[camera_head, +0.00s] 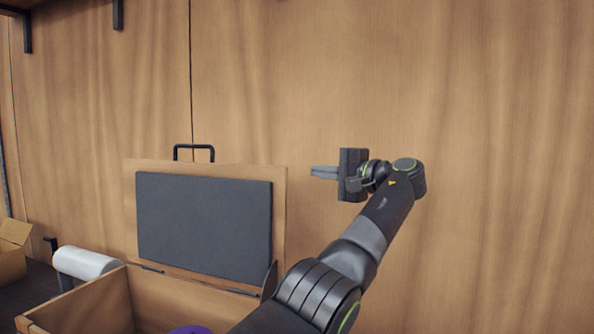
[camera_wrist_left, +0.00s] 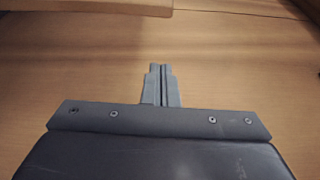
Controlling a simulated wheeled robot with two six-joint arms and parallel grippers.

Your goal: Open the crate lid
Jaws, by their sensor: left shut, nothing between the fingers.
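The wooden crate (camera_head: 95,304) is at the lower left of the head view. Its lid (camera_head: 279,196) stands upright at the back, with a dark grey panel on its inner face and a black handle (camera_head: 194,147) on its top edge. My left gripper (camera_head: 313,172) is to the right of the lid, near its upper edge, pointing left and apart from it in the picture. Its fingers are shut with nothing between them, as the left wrist view (camera_wrist_left: 158,70) also shows. My right gripper is not in view.
A purple thing (camera_head: 190,330) shows partly inside the crate. A white roll (camera_head: 86,262) and an open cardboard box (camera_head: 12,250) are at the far left. A wooden wall (camera_head: 480,120) stands behind. A pale wooden edge (camera_wrist_left: 95,5) crosses the top of the wrist view.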

